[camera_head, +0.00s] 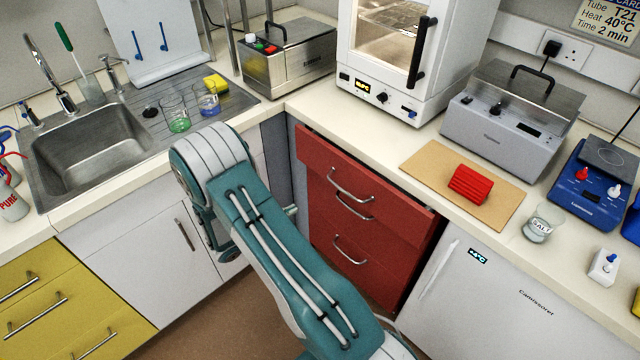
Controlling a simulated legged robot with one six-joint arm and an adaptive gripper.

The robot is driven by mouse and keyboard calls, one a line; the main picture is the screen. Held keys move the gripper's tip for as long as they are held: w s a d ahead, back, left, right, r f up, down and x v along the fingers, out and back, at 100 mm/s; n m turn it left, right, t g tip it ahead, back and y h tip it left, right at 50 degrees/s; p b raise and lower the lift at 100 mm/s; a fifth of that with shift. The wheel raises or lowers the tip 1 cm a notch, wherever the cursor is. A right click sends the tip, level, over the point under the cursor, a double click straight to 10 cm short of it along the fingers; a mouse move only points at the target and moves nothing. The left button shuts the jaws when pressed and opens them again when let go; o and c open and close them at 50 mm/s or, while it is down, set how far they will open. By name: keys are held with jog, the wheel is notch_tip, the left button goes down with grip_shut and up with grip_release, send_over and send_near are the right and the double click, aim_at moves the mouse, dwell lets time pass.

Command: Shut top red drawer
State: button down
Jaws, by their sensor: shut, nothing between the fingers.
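The red drawer unit (335,235) stands under the counter at the corner, right of my arm. Its top red drawer (385,205) stands out from the unit, its front forward of the drawers below and a dark gap showing at its upper right edge. Its silver handle (350,188) is just above the second drawer's handle. The lower drawers look shut. My arm rises from the bottom and bends over in front of the sink cabinets. My gripper (290,210) is mostly hidden behind the arm; only a small pale tip shows, left of the red drawers and apart from the top drawer's handle.
A white fridge (500,300) stands right of the red drawers; yellow drawers (45,310) are at the far left. On the counter above are a wooden board (420,165) with a red block (470,184) and a glass beaker (542,222). Floor shows before the drawers.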

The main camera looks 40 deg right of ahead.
aim_at(335, 184)
jog(key=d+f, duration=0.1)
jog(key=d, duration=1.3)
jog(key=shift+d+f, duration=0.15)
jog(key=shift+f, duration=0.25)
jog(key=d, duration=0.5)
jog(key=shift+w+d, duration=0.1)
jog(key=shift+w, duration=0.1)
jog(key=shift+r, duration=0.1)
jog(key=shift+w+a, duration=0.15)
jog(key=shift+a, duration=0.35)
jog(key=a+r, duration=0.1)
jog(key=a, duration=1.2)
jog(key=shift+s+r, duration=0.2)
jog(key=shift+a+r, duration=0.1)
